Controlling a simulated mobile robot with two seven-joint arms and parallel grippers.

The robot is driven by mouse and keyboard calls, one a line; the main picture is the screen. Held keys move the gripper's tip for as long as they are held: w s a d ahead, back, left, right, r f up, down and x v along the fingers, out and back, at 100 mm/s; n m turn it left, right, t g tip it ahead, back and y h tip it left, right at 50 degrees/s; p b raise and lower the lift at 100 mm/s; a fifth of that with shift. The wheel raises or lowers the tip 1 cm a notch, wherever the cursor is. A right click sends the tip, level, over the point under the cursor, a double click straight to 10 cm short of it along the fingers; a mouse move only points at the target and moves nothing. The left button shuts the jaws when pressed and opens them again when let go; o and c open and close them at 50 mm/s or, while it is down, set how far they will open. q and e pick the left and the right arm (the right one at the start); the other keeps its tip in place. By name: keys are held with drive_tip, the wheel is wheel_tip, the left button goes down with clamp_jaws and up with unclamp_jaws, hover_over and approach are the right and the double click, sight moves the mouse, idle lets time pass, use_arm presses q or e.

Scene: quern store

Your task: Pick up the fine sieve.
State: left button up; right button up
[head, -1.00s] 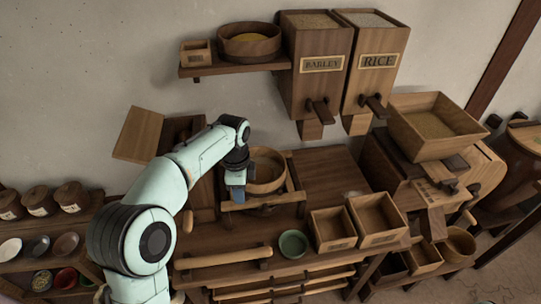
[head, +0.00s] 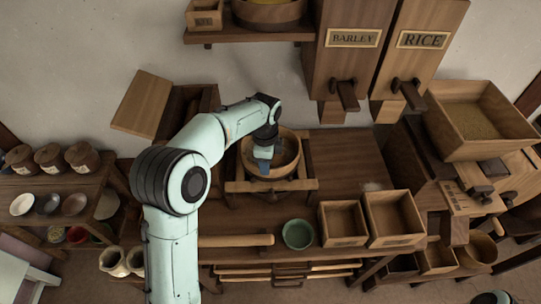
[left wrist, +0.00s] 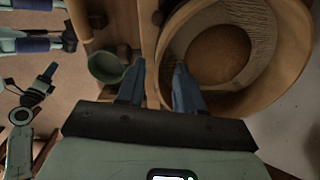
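The round wooden sieve (head: 285,152), which I take to be the fine sieve, sits on a wooden frame (head: 300,184) on the bench. In the left wrist view the sieve (left wrist: 268,45) shows its thick rim and a round brown patch inside. My left gripper (head: 264,166) is at the sieve's near rim. In the left wrist view its blue fingers (left wrist: 158,85) are apart, one outside the rim and one inside. I cannot tell whether they touch it. Part of my right arm shows in the left wrist view, with its gripper too small to read.
A green bowl (head: 298,234) stands just in front of the frame. Two open wooden boxes (head: 342,222) (head: 393,217) stand right of it. Barley (head: 350,60) and rice (head: 415,60) hoppers hang above. A lidded box (head: 148,104) stands at the back left.

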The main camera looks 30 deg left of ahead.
sight(269, 179)
use_arm(q)
drive_tip(key=f, duration=0.4)
drive_tip(key=shift+d+f, duration=0.1)
drive_tip(key=shift+d, duration=0.3)
drive_tip(key=shift+w+f, duration=0.1)
drive_tip(key=shift+f, duration=0.45)
clamp_jaws()
